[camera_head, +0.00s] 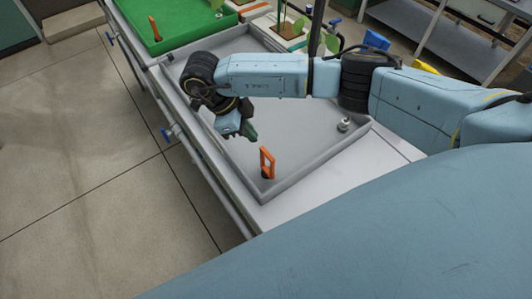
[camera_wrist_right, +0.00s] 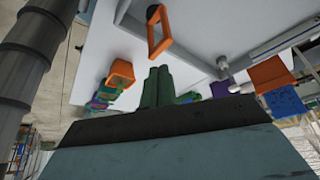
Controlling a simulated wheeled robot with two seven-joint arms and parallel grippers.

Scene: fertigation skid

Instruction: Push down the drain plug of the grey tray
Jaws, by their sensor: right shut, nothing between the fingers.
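The grey tray (camera_head: 305,128) lies across the middle of the head view. Its drain plug (camera_head: 267,162), with an upright orange loop handle, stands in the near corner of the tray. The orange loop also shows at the top of the right wrist view (camera_wrist_right: 159,45). My right gripper (camera_head: 250,133) is over the tray, up and left of the plug in the head view. Its green fingers (camera_wrist_right: 157,88) are shut and empty, apart from the handle. The base of the plug is dark, and how deep it sits I cannot tell. My left gripper is not in view.
A small metal fitting (camera_head: 343,125) stands on the tray's right side. A green tray (camera_head: 190,22) with another orange plug (camera_head: 154,29) lies behind. Seedling blocks (camera_head: 285,38) stand at the back. Blue-handled valves (camera_head: 168,135) stick out along the left edge.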

